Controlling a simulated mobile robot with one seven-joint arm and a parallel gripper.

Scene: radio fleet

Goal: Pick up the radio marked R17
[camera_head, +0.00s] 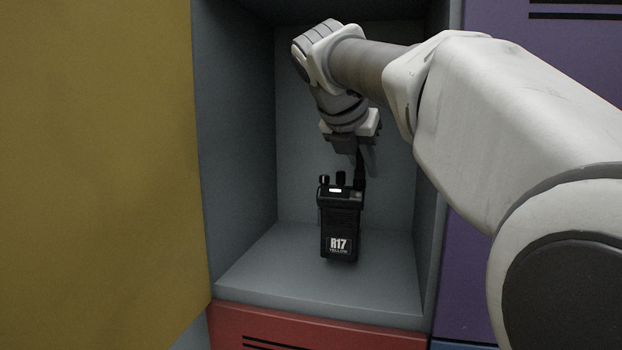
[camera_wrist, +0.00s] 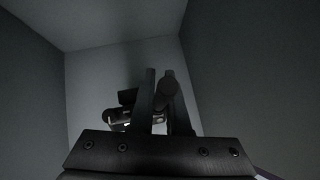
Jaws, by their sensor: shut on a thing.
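The radio marked R17 (camera_head: 340,228) is black, with a white R17 label, knobs and an antenna on top. It stands roughly upright in the grey locker compartment, near or on its floor; I cannot tell if its base touches. My gripper (camera_head: 364,168) reaches down from above and is shut on the radio's antenna at its right side. In the wrist view my gripper (camera_wrist: 160,105) shows its fingers around the dark antenna, with part of the radio (camera_wrist: 120,117) behind them. The lower radio is hidden there.
The compartment (camera_head: 240,150) has grey walls close on both sides and a bare floor (camera_head: 290,272). A yellow panel (camera_head: 95,150) is at left, a red one (camera_head: 310,332) below, and a purple one (camera_head: 560,70) at right. My arm crosses the right side.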

